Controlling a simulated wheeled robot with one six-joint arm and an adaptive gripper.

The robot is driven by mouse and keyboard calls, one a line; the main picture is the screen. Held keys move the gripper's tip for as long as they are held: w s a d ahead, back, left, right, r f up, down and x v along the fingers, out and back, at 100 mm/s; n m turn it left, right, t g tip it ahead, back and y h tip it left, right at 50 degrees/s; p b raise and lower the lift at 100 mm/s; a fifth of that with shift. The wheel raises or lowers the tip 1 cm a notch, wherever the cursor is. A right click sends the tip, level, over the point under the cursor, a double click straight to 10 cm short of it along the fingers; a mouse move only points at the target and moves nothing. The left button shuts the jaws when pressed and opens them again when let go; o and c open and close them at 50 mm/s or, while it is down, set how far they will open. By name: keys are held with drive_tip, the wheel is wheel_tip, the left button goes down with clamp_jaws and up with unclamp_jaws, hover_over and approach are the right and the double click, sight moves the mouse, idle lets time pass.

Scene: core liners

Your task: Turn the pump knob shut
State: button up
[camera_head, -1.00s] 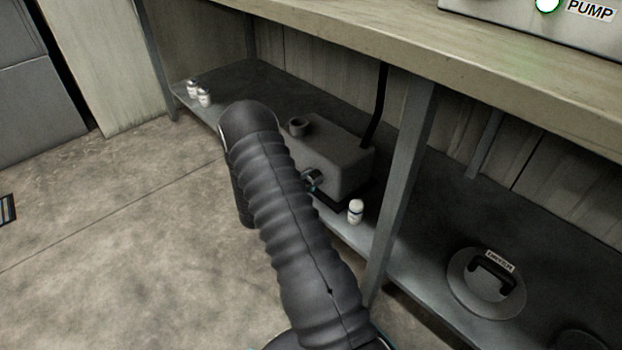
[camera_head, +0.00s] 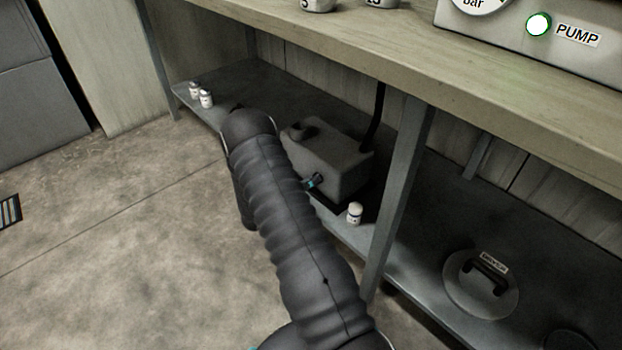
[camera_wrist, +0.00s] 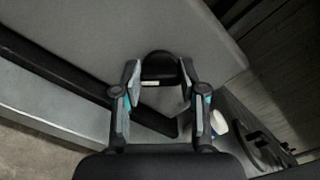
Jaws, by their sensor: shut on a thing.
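The pump is a grey box (camera_head: 340,158) on the low shelf under the bench, with a round stub on top and a black hose rising behind it. In the wrist view its dark round knob (camera_wrist: 158,62) sits on the box face (camera_wrist: 85,35). My gripper (camera_wrist: 159,70) has one finger on each side of the knob and is shut on it. In the head view my gripper (camera_head: 314,181) shows only in part at the front of the box, because my arm covers much of it. The knob's turn angle cannot be read.
A small white bottle (camera_head: 355,213) stands close to the right of my gripper. A grey leg (camera_head: 398,195) and a round lid with a handle (camera_head: 482,283) are further right. Two bottles (camera_head: 201,95) stand left. The PUMP lamp (camera_head: 538,24) is lit white with a green rim.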

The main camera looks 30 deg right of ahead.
drive_tip(key=n+p, duration=0.1)
drive_tip(key=n, duration=0.3)
drive_tip(key=shift+n+p, duration=0.3)
drive_tip(key=shift+n, duration=0.1)
drive_tip(key=shift+w+f+n+p, duration=0.15)
drive_tip(key=shift+n+p, duration=0.5)
drive_tip(key=shift+n, duration=1.55)
drive_tip(key=o, duration=1.1)
drive_tip(key=shift+o, duration=0.2)
drive_tip(key=shift+a, duration=0.1)
drive_tip(key=s+a, duration=0.1)
drive_tip(key=a, duration=1)
drive_tip(key=shift+s+a, duration=0.4)
